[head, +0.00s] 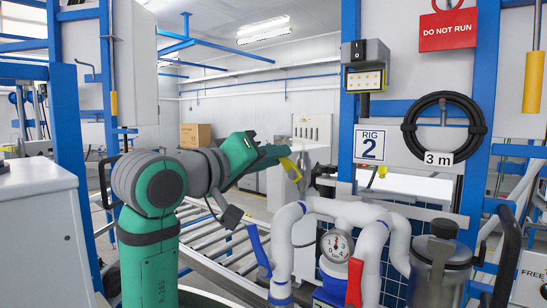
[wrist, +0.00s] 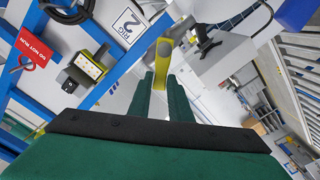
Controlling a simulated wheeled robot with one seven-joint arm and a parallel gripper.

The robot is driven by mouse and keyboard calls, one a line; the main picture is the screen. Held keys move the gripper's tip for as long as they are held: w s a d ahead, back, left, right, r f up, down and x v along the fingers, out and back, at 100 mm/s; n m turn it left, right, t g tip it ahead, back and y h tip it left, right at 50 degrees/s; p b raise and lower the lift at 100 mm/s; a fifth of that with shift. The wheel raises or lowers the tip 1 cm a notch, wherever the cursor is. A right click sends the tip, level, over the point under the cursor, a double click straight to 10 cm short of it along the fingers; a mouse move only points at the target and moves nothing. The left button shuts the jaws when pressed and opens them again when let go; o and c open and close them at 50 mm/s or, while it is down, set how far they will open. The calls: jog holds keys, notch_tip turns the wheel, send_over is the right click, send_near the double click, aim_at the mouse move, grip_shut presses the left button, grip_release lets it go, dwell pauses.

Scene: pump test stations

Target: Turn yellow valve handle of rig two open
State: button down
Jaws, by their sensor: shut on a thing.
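The yellow valve handle (head: 291,169) shows at the tip of my gripper (head: 278,154) in the head view, left of the RIG 2 sign (head: 370,144). In the wrist view the yellow handle (wrist: 163,62) stands up between the two green fingers of my gripper (wrist: 161,88), which are shut on it. The handle's lower end is hidden by the fingers. The valve body it belongs to is not clear in either view. The RIG 2 sign (wrist: 127,26) shows tilted in the wrist view.
White pipes (head: 340,212) with a gauge (head: 337,246), a blue handle (head: 258,252) and a red handle (head: 355,283) stand in front. A grey canister (head: 438,270) is at right. Blue posts (head: 348,90) and a coiled hose (head: 444,128) are behind. A roller conveyor (head: 205,240) runs behind my arm.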

jog(key=shift+s+d+m, duration=0.1)
jog(key=shift+d+m, duration=0.05)
jog(key=shift+m, duration=0.25)
jog(key=shift+s+d+r+m, duration=0.15)
jog(key=shift+s+d+m, duration=0.2)
jog(key=shift+m, duration=0.8)
jog(key=shift+s+d+r+m, duration=0.15)
jog(key=shift+d+m, duration=0.25)
jog(key=shift+m, duration=0.8)
jog(key=shift+s+d+r+m, duration=0.1)
jog(key=shift+s+d+m, duration=0.25)
jog(key=shift+m, duration=0.8)
jog(key=c, duration=1.6)
grip_release()
jog(key=shift+r, duration=0.1)
